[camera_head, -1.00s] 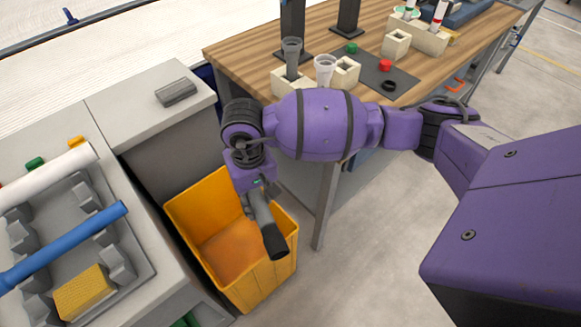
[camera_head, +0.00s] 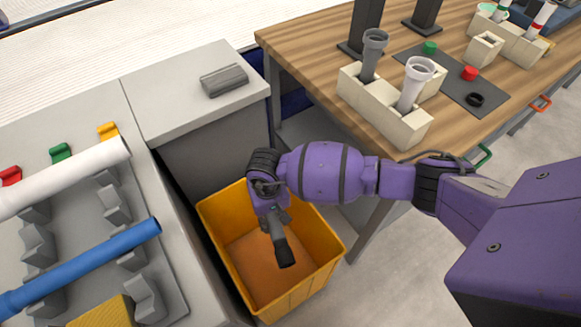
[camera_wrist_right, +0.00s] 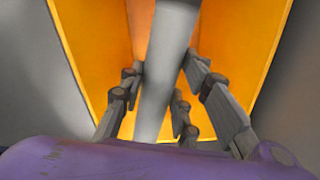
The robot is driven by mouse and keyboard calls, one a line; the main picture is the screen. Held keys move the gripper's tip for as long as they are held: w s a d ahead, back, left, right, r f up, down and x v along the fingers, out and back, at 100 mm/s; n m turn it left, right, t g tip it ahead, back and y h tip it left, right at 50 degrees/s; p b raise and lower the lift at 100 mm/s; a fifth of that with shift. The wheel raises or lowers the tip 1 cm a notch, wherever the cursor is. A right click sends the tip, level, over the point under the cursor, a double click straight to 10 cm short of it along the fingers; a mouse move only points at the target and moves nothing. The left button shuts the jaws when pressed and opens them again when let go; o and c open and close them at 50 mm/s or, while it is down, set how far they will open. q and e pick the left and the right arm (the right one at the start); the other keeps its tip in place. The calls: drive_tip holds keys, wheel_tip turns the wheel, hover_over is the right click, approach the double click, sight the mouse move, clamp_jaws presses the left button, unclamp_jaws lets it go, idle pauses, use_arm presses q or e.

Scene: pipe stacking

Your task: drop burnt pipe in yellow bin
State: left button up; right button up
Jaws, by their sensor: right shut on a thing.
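The burnt pipe (camera_head: 283,247) is a short grey tube with a blackened end. My right gripper (camera_head: 272,219) is shut on it and holds it over the yellow bin (camera_head: 336,252), with the dark end tilted downward. The yellow bin is open-topped and stands on the floor between the grey counter and the wooden table. In the right wrist view the pipe (camera_wrist_right: 168,70) runs between the fingers (camera_wrist_right: 160,95), with the bin's orange walls (camera_wrist_right: 235,35) around it. My left gripper is not in view.
A grey counter at the left carries a white pipe (camera_head: 65,177) and a blue pipe (camera_head: 80,268) on a grey rack. A dark grey block (camera_head: 224,80) lies on the counter.

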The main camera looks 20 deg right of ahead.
wheel_tip(320, 180, down, 3)
drive_tip(key=shift+w+a+f+b, duration=0.1)
drive_tip(key=shift+f+b, duration=0.1)
drive_tip(key=shift+b, duration=0.8)
drive_tip(key=shift+w+f+b, duration=0.1)
drive_tip(key=shift+f+b, duration=0.2)
drive_tip(key=shift+f, duration=0.1)
drive_tip(key=o, duration=1.3)
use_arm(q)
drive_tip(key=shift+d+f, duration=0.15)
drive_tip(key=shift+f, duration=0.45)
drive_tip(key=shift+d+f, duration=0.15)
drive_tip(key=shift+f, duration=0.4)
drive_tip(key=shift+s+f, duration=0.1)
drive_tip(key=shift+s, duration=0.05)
use_arm(e)
drive_tip(key=shift+r, duration=0.1)
wheel_tip(320, 180, up, 12)
drive_tip(key=shift+f, duration=0.1)
